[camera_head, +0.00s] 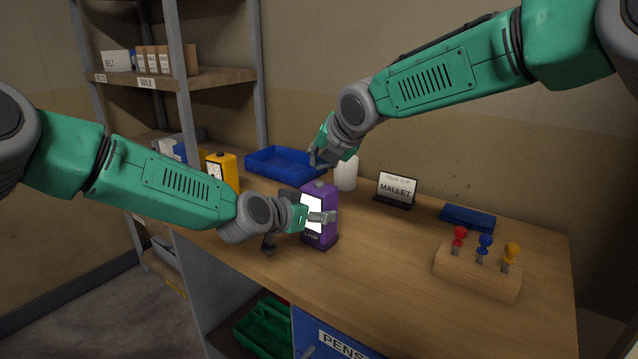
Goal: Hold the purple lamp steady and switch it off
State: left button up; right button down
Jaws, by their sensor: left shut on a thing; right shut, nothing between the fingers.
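The purple lamp (325,236) stands upright on the wooden bench near its front left edge. Its front panel (311,213) shows bright white, and a small purple top piece shows above the body. My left gripper (322,218) is shut on the lamp from the left, with its fingers across the front. My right gripper (322,160) is shut and empty, a little above and behind the lamp's top. It looks apart from the lamp. The lamp's left side is partly hidden by my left gripper.
A yellow lamp (222,171) and a blue tray (285,162) are behind on the bench. A white cylinder (346,174), a MALLET sign (396,189), a blue case (467,217) and a wooden tool block (477,271) stand to the right. The bench's middle is clear.

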aim_at(313, 182)
pick_arm(q)
jog(key=shift+f, duration=0.2)
pick_arm(e)
jog(key=shift+f, duration=0.85)
dwell(0.6)
jog(key=shift+f, duration=0.35)
jog(key=shift+f, duration=0.5)
dwell(0.5)
jog(key=shift+r, duration=0.9)
jog(key=shift+r, duration=0.1)
jog(key=shift+r, duration=2.4)
